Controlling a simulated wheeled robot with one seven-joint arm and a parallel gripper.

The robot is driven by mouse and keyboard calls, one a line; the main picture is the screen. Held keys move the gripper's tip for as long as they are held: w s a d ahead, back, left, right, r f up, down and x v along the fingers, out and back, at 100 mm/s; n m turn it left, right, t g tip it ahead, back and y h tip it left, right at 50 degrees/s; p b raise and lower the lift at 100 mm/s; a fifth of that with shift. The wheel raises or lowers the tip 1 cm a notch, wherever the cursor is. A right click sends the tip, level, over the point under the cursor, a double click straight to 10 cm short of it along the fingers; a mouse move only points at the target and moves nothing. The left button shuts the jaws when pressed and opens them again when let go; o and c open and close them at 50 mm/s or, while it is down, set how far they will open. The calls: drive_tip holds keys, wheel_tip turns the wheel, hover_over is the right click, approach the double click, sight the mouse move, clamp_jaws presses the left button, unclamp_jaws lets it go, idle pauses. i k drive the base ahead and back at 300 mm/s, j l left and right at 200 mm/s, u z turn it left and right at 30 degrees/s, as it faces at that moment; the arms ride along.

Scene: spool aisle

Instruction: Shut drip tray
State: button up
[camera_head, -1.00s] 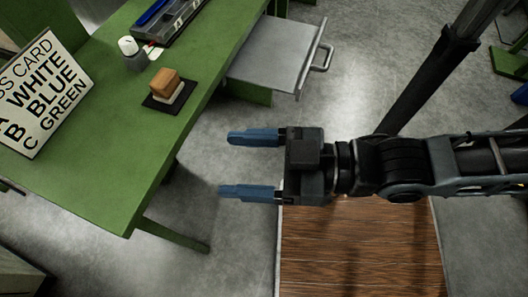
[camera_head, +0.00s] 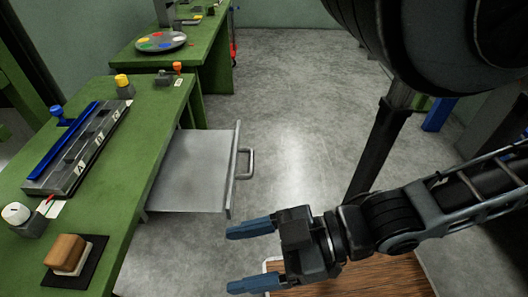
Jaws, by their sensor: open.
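The drip tray (camera_head: 190,172) is a flat grey metal drawer. It sticks out from under the right side of the green workbench and is pulled open. Its front panel (camera_head: 233,170) faces right and carries a bar handle (camera_head: 246,164). My gripper (camera_head: 252,257) is below the tray in the picture, over the floor. Its two blue fingers point left, spread apart with nothing between them. The gripper is apart from the tray and its handle.
The green bench (camera_head: 140,120) holds a long dark rack (camera_head: 78,150), a white-topped knob (camera_head: 17,214), a yellow-topped knob (camera_head: 123,84) and a brown block (camera_head: 66,253) on a black pad. A further bench (camera_head: 190,50) bears a palette-like disc (camera_head: 160,42). Floor right of the tray is clear.

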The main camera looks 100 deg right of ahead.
sight(197, 173)
drive_tip(key=k+l+z, duration=0.45)
drive_tip(key=z, duration=0.3)
drive_tip(key=k+z, duration=0.2)
drive_tip(key=z, duration=0.2)
drive_tip(key=k+z, duration=0.35)
drive_tip(key=k+l+z, duration=0.1)
drive_tip(key=z, duration=0.3)
drive_tip(key=l, duration=0.05)
